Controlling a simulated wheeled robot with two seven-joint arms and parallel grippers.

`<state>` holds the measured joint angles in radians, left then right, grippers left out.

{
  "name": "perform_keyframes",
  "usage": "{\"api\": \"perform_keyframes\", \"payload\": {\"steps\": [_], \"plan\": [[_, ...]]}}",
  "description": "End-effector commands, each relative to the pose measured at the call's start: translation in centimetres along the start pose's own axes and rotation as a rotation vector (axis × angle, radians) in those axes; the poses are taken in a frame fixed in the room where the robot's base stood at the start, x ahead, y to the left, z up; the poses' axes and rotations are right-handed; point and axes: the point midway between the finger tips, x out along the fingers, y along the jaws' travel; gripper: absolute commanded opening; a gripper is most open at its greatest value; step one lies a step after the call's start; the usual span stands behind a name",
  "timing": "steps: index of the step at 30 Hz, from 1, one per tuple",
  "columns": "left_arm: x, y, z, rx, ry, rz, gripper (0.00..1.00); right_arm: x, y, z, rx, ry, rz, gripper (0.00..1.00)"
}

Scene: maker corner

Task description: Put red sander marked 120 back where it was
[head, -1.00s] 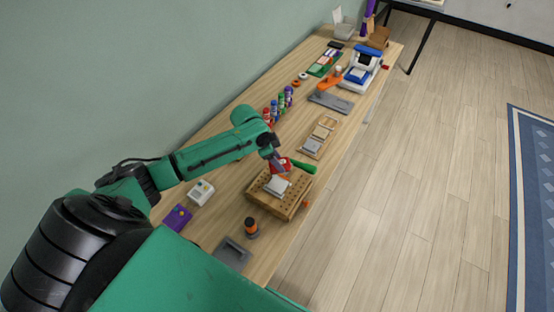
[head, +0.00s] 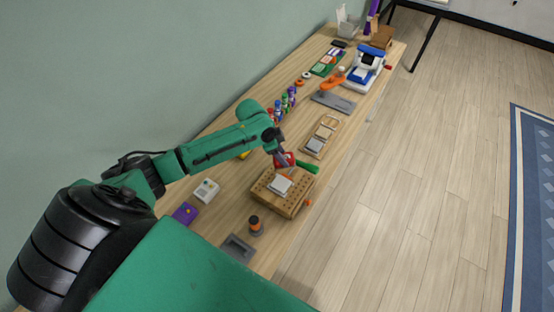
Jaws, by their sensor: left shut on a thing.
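My left gripper (head: 284,163) is shut, just behind the perforated wooden block. A red object (head: 291,158) shows at its fingers and looks like the red sander it holds. The fingers and arm hide part of it, and no 120 marking can be read. A wooden tray (head: 321,137) with a grey piece in its near part lies beyond the gripper. A dark grey tray (head: 237,247) lies at the near end of the table. My right gripper is not in view.
The perforated wooden block (head: 291,203) carries a light grey piece (head: 279,184). A green handle (head: 307,167) sticks out beside the red object. An orange-and-black pot (head: 255,225), a white device (head: 206,190), a purple box (head: 184,213) and several coloured bottles (head: 284,104) stand around. Bare wood lies between them.

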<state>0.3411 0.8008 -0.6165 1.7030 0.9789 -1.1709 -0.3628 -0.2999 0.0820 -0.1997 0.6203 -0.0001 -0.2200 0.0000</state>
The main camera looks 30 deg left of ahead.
Motion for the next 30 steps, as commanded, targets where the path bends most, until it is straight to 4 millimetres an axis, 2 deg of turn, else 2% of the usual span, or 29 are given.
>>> {"api": "perform_keyframes", "payload": {"steps": [5,8,11,14,18,21,26,28,30], "plan": [[0.0,-0.1,0.1,-0.004,0.000,-0.002,0.02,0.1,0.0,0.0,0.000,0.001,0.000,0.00],[0.2,-0.9,0.9,-0.052,0.001,-0.024,0.02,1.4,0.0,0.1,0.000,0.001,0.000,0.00],[-0.1,-2.7,2.9,-0.173,0.001,-0.075,0.02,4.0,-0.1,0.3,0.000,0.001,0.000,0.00],[-1.2,-5.3,5.9,-0.359,0.002,-0.155,0.02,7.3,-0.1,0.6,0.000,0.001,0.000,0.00],[-4.4,-8.7,10.8,-0.666,0.004,-0.287,0.02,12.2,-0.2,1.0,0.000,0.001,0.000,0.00],[-7.2,-10.1,13.9,-0.870,0.005,-0.375,0.02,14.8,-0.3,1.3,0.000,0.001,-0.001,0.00],[-10.6,-10.9,16.4,-1.057,0.006,-0.452,0.02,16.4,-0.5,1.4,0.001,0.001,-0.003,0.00],[-10.8,-10.9,16.8,-1.086,0.003,-0.460,0.02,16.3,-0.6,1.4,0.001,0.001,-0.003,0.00],[-9.8,-10.8,17.3,-1.093,0.001,-0.458,0.02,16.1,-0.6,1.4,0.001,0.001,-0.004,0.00]]}}
